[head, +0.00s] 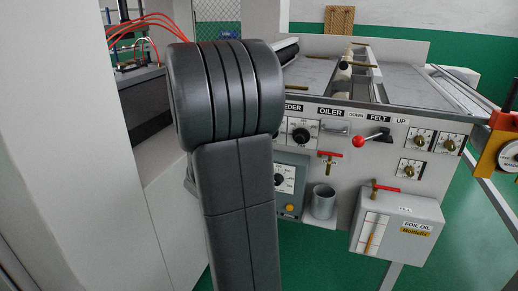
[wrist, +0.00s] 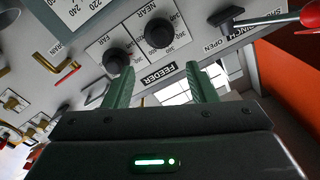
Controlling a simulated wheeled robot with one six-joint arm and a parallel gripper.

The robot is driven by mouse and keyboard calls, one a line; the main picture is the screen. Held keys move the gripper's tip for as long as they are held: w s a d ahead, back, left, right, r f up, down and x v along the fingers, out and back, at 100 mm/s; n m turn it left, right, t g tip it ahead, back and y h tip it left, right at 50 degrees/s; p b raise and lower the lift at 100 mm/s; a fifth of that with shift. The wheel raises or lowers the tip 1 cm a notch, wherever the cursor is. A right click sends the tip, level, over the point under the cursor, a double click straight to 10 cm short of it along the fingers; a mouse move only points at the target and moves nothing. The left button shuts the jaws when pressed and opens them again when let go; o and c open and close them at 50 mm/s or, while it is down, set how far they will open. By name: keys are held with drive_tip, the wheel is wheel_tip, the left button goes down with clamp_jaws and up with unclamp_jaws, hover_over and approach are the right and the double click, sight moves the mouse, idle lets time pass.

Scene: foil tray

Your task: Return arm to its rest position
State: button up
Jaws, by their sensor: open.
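My gripper (wrist: 150,85) shows in the wrist view with its two green fingers apart and nothing between them. It faces a machine panel with two black feeder knobs (wrist: 158,32), marked NEAR and FAR, just beyond the fingertips. I cannot tell the exact gap to the panel, but no contact shows. In the head view my dark grey arm stands in front of the panel and covers part of its left side. The gripper itself is hidden there.
The grey machine (head: 340,120) fills the middle and right. A white cabinet (head: 75,190) stands close on the left. Green floor (head: 455,240) is open at lower right.

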drive_tip(key=shift+s+a, duration=0.15)
drive_tip(key=shift+s, duration=0.55)
drive_tip(key=x, duration=1.4)
drive_tip(key=shift+s, duration=0.1)
